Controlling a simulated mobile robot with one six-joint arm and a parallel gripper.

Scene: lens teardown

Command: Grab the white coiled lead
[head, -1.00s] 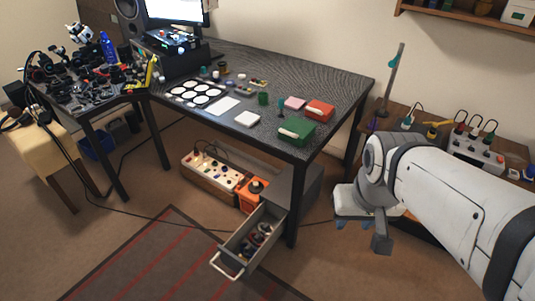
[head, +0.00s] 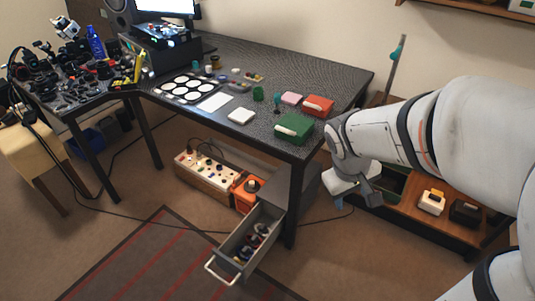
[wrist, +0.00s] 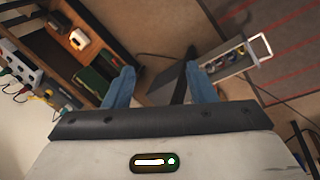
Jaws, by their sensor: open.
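The open grey drawer (head: 222,262) under the desk holds several small coiled, dark and pale items. A pale one (head: 262,229) near its back may be the white coiled lead, but it is too small to be sure. The drawer also shows in the wrist view (wrist: 212,75), with pale and coloured items in it. My gripper (wrist: 160,88) is open, with its two blue fingers apart and nothing between them. In the head view my gripper (head: 352,184) is right of the drawer and above it, well apart from it.
The desk (head: 320,75) and its front leg (head: 291,205) stand close to the drawer. A wooden shelf unit (head: 405,215) with a white and a black box is on the right. A power strip box (head: 205,175) lies under the desk.

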